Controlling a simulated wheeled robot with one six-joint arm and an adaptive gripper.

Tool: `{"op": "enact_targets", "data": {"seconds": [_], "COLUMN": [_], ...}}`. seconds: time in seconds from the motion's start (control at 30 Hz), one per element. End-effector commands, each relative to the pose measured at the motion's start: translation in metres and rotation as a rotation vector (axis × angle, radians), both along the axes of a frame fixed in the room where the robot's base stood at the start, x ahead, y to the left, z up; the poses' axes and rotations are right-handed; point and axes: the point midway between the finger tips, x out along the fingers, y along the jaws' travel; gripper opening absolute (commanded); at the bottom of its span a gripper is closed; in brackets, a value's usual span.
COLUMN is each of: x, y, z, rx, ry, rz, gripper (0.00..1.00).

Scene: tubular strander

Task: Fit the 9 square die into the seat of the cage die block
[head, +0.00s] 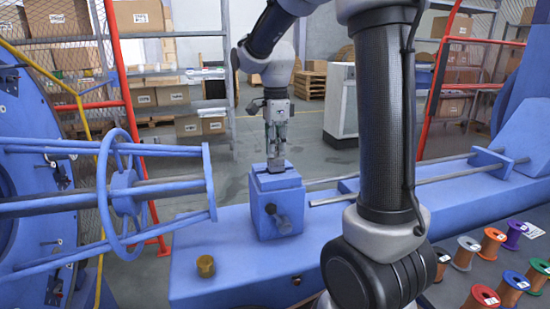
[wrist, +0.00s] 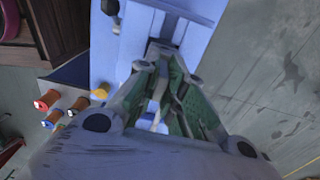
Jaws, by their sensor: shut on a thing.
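The cage die block (head: 278,209) is a blue block on the blue machine bed, with a dark handle on its front face and a dark slot-like seat (head: 259,173) in its top. My gripper (head: 276,150) points straight down above the block and is shut on the 9 square die (head: 275,166), a small grey piece at the block's top. I cannot tell whether the die's lower end is inside the seat or just above it. In the wrist view the green-padded fingers close together on the grey die (wrist: 162,47); the fingers hide most of it.
A blue cage with rods (head: 125,185) stands left of the block. A brass-coloured knob (head: 206,266) stands on the bed (head: 225,250) at front left. A rod (head: 420,183) runs right of the block. Several coloured spools (head: 492,240) sit at the right. Red-framed fences flank the back.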

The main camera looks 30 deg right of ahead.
Motion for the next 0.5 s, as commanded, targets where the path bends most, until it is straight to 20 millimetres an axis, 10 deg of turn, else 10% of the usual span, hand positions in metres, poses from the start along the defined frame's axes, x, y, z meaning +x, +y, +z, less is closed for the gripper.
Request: {"op": "enact_targets", "data": {"seconds": [0.5], "x": [0.000], "y": [0.000], "z": [-0.031], "rx": [0.000], "ry": [-0.001], "rz": [0.000], "gripper": [0.00]}}
